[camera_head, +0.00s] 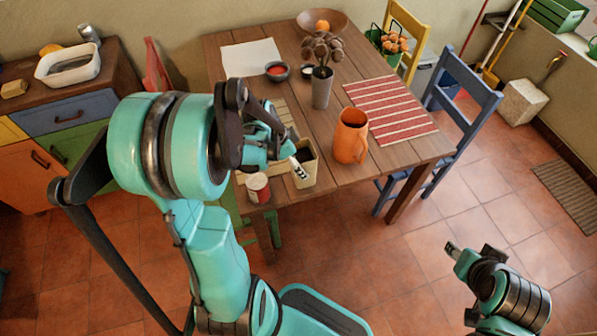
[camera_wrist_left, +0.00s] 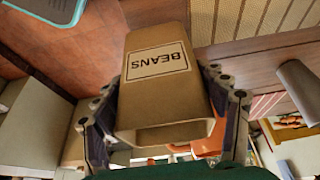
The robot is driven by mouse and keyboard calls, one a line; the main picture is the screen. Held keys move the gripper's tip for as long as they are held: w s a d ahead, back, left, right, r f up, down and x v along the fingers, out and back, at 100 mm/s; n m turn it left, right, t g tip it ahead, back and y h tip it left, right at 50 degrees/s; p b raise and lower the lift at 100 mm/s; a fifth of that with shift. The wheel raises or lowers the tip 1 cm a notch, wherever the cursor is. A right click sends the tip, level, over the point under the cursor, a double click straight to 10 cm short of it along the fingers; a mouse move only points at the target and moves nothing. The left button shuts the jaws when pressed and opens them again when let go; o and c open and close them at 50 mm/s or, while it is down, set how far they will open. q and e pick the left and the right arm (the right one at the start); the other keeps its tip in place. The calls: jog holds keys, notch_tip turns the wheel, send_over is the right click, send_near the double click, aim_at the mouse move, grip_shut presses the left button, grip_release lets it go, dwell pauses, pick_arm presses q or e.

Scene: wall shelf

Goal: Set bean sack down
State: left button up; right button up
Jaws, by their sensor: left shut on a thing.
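The bean sack (camera_wrist_left: 157,75) is a tan, boxy bag with a framed BEANS label. In the left wrist view it sits between the two fingers of my left gripper (camera_wrist_left: 165,125), which is shut on it. In the head view the sack (camera_head: 304,174) shows at the front edge of the wooden table (camera_head: 340,172), partly behind my left gripper (camera_head: 293,165). I cannot tell whether its base touches the tabletop. My right gripper (camera_head: 455,252) is away from the table, over the floor at lower right; its finger opening is unclear.
An orange jug (camera_head: 350,136) stands right of the sack, and a red-and-white can (camera_head: 258,188) stands left of it. Behind are a potted plant (camera_head: 321,90), a small red-filled bowl (camera_head: 277,71) and a striped mat (camera_head: 388,110). A blue chair (camera_head: 462,100) stands at the right.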

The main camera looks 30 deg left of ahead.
pick_arm(q)
jog(key=shift+w+a+f, duration=0.1)
jog(key=shift+w+f, duration=0.1)
jog(key=shift+w, duration=0.05)
jog(key=shift+f, duration=0.25)
jog(key=shift+f+b, duration=1)
jog(key=shift+f, duration=0.65)
jog(key=shift+f, duration=0.15)
jog(key=o, duration=1.5)
jog(key=shift+o, duration=0.2)
